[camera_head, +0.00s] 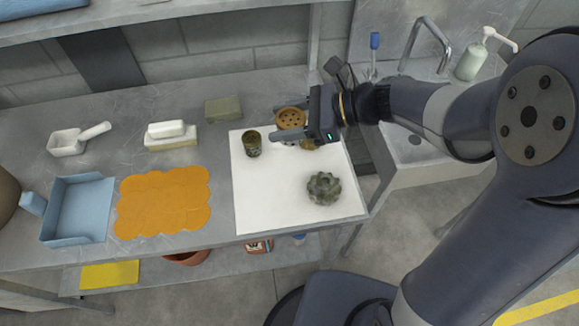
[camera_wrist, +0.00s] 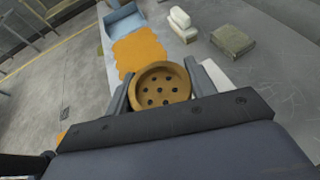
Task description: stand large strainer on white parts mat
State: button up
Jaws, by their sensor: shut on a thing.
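The large strainer, a tan round cup with holes in its face (camera_head: 290,117), is between the fingers of my gripper (camera_head: 284,124). It also shows in the wrist view (camera_wrist: 160,86), with one finger on each side and its holed face toward the camera. My gripper is shut on it. In the head view the strainer appears at the back edge of the white parts mat (camera_head: 262,206). I cannot tell whether it touches anything below. The mat lies flat at the right end of the bench, and only a small part shows in the wrist view.
A dark mottled cup (camera_head: 252,144) stands on the mat's back left, and a grey-green lobed part (camera_head: 323,188) on its front right. A brownish thing (camera_head: 308,146) is partly hidden below my gripper. An orange mat (camera_head: 163,202) and blue tray (camera_head: 80,212) lie left. The mat's front middle is clear.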

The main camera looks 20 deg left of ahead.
jog(key=f, duration=0.1)
jog(key=f+b, duration=0.2)
jog(key=shift+w+a+f, duration=0.2)
jog(key=shift+w+f, duration=0.15)
jog(key=shift+f, duration=0.05)
jog(key=b, duration=0.1)
send_over(286, 168)
notch_tip(286, 168, down, 10)
jog(key=shift+r, duration=0.25)
jog(key=shift+f, duration=0.15)
jog(key=o, duration=1.1)
jog(key=shift+s, duration=0.1)
jog(key=shift+r, duration=0.3)
jog(key=v, duration=1.2)
jog(key=shift+f, duration=0.1)
